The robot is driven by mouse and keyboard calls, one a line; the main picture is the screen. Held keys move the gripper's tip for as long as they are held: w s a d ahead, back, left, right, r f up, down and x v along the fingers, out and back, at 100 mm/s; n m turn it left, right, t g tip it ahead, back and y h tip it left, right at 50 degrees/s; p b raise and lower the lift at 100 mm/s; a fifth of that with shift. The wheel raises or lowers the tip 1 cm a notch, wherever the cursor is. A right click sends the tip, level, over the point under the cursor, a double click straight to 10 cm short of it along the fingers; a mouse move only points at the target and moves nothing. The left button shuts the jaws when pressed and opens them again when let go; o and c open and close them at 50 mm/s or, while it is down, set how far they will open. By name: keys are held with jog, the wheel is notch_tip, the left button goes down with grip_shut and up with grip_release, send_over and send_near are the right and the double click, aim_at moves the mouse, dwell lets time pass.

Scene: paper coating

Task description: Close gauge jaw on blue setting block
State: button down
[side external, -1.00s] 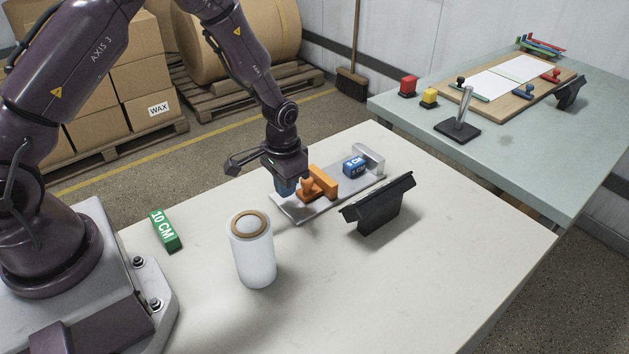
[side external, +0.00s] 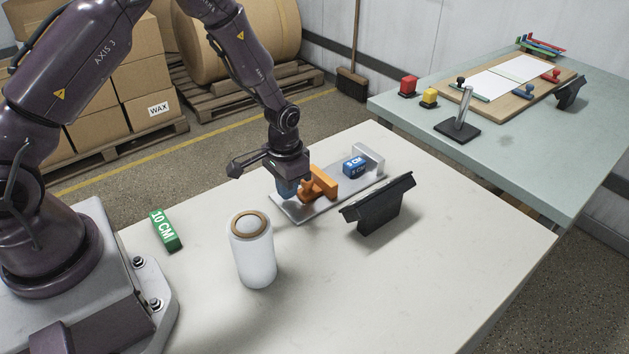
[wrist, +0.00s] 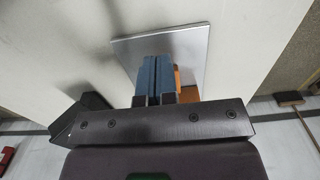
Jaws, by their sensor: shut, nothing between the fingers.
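The gauge is a flat silver plate (side external: 295,209) on the white table, with a grey fixed end jaw (side external: 371,159). The blue setting block (side external: 354,166), marked 5 CM, sits on the plate against or close to that end jaw. In the wrist view, the closed fingers (wrist: 154,78) hide most of the orange jaw (wrist: 180,80); contact cannot be told.
A black stand (side external: 378,205) is right of the gauge. A white cylinder with a tan ring (side external: 253,250) stands in front, and a green 10 CM block (side external: 164,230) lies to the left. The front right of the table is clear. A second table (side external: 540,165) stands behind.

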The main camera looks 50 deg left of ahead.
aim_at(320, 175)
jog(key=shift+w, duration=4.35)
dwell(0.8)
jog(key=shift+s, duration=1.05)
jog(key=shift+r, duration=0.1)
notch_tip(320, 175, up, 8)
dwell(0.4)
